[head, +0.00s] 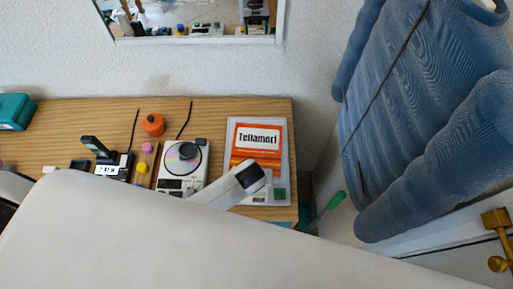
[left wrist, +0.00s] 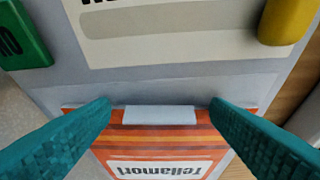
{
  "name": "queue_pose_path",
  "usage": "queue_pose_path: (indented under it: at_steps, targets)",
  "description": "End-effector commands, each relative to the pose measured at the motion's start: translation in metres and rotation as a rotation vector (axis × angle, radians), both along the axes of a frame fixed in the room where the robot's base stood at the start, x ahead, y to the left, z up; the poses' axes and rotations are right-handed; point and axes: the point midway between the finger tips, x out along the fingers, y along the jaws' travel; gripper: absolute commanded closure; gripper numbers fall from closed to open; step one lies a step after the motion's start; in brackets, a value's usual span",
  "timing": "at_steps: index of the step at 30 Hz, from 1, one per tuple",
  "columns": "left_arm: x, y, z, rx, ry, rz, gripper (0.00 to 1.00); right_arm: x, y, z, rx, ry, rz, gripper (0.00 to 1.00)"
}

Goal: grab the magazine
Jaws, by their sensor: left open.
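The magazine (head: 258,158) is orange and red with a white label reading something like "Tellamorl". It lies on a pale grey board at the right end of the wooden table. My left gripper (left wrist: 160,106) has two teal fingers, spread apart on either side of that block. They overlap the magazine's edge in the picture; contact cannot be told. In the head view the end of my left arm hides the magazine's lower part. My right gripper is not in view.
A disc player (head: 181,160) sits left of the magazine, with an orange pot (head: 153,124) and small devices farther left. A blue jacket (head: 425,110) hangs at right.

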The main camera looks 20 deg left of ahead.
Motion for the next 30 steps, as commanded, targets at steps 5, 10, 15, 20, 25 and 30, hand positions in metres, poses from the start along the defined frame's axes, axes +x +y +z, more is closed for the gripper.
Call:
queue_pose_path:
  at_steps: [5, 10, 15, 20, 25, 30]
  targets:
    - [0.0, 0.0, 0.0, 0.0, 0.0, 0.0, 0.55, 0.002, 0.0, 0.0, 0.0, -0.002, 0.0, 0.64]
    - [0.0, 0.0, 0.0, 0.0, 0.0, 0.0, 0.83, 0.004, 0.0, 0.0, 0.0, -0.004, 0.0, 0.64]
    - [0.0, 0.0, 0.001, 0.0, -0.001, 0.0, 0.95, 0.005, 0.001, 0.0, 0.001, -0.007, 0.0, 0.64]
    - [0.0, 0.0, 0.001, 0.0, -0.001, 0.0, 0.95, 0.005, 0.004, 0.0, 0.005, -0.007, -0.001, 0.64]
    - [0.001, 0.0, 0.009, 0.0, -0.003, 0.001, 0.95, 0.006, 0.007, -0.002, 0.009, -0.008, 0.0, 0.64]
    - [0.001, 0.0, 0.03, -0.001, -0.006, -0.001, 0.95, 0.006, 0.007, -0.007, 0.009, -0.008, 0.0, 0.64]
